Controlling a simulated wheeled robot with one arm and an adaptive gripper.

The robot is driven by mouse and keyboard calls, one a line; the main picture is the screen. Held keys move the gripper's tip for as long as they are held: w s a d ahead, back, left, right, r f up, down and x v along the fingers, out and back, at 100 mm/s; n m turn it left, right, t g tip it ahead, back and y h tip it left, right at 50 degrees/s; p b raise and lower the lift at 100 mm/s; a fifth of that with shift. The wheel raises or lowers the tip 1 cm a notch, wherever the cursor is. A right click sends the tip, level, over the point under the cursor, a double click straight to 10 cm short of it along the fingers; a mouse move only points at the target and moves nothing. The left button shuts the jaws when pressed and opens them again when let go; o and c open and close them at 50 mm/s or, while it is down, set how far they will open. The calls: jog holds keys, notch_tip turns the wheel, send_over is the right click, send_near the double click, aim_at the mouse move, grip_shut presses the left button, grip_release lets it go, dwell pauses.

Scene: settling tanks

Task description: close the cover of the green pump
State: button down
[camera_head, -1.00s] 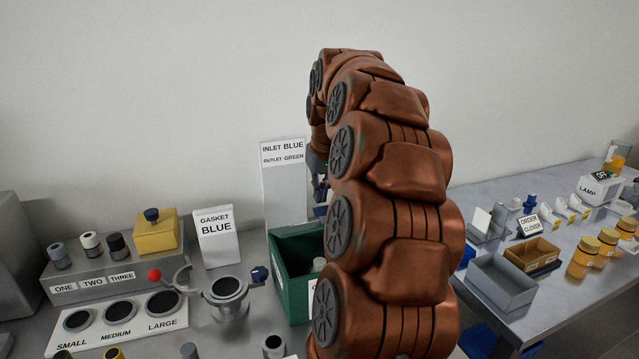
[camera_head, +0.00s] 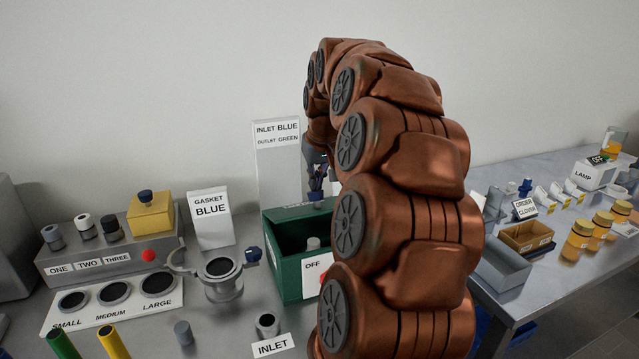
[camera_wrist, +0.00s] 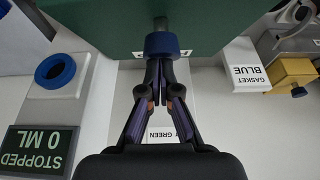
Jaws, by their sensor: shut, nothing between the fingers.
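The green pump (camera_head: 290,280) is an open-topped green box in the middle of the head view, with an "OFF" label on its front. Its dark inside and a grey stub show, so the cover stands open; its upright panel seems to be at the back. In the wrist view a large green panel (camera_wrist: 120,25) fills the top, with a blue knob (camera_wrist: 162,44) on a grey stem. My gripper (camera_wrist: 160,62) is shut and empty, its fingertips at the knob; I cannot tell whether they touch. In the head view my gripper (camera_head: 317,188) is small, behind the box, and partly hidden by my arm.
A white "INLET BLUE, OUTLET GREEN" sign (camera_head: 278,165) stands behind the pump. A gasket sign (camera_head: 210,217) and a grey cup (camera_head: 221,282) stand to its left. The wrist view shows a blue ring (camera_wrist: 55,70) and a "STOPPED 0 ML" display (camera_wrist: 38,150). My arm hides the pump's right side.

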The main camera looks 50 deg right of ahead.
aim_at(323, 211)
jog(key=s+f+t+b, duration=0.1)
jog(key=b, duration=0.1)
jog(key=s+a+f+t+h+b, duration=0.1)
jog(key=f+b, duration=0.1)
jog(key=b, duration=0.1)
jog(key=s+f+b, duration=0.1)
jog(key=b, duration=0.2)
jog(key=shift+a+f+t, duration=0.3)
jog(key=shift+t, duration=0.1)
jog(key=b, duration=0.1)
jog(key=f+t+h+b, duration=0.1)
jog(key=b, duration=0.1)
jog(key=s+f+b, duration=0.1)
jog(key=b, duration=0.1)
jog(key=shift+a+f+t, duration=0.2)
jog(key=shift+a+t, duration=0.15)
jog(key=shift+t, duration=0.05)
jog(key=shift+s, duration=0.1)
jog(key=shift+a+f, duration=0.1)
jog(key=shift+f, duration=0.05)
jog(key=shift+h, duration=0.3)
notch_tip(323, 211, up, 5)
jog(key=shift+r+p, duration=0.1)
jog(key=shift+p, duration=0.4)
jog(key=v, duration=0.9)
jog(key=shift+s+r+b, duration=0.2)
jog(key=shift+s+b, duration=0.15)
jog(key=shift+b, duration=0.05)
